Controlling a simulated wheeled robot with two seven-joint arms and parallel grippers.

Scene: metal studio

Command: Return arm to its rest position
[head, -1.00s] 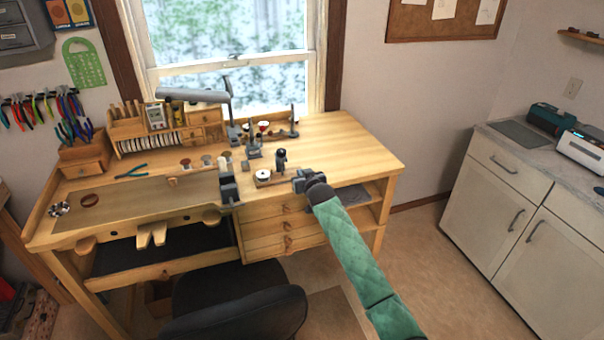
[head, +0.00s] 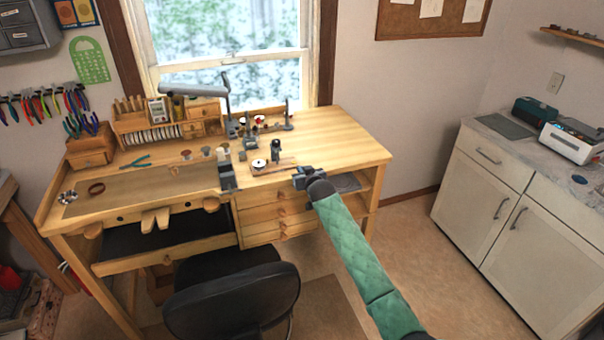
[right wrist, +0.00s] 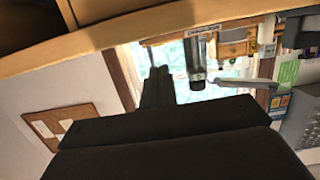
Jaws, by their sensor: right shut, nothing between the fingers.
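My right arm, in a green quilted sleeve, comes in from the lower right in the head view. My right gripper (head: 301,178) is dark grey, shut and empty, at the front right edge of the wooden workbench (head: 335,133). In the right wrist view, the dark gripper body (right wrist: 165,130) fills the lower middle, and the scene appears upside down with a pale wooden edge across the top. My left arm and gripper are not in view.
A black chair (head: 235,300) stands before the bench. Small tools and a grey lamp (head: 195,91) stand on the bench. A white cabinet (head: 510,210) stands at the right. Bare floor (head: 420,250) lies between bench and cabinet.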

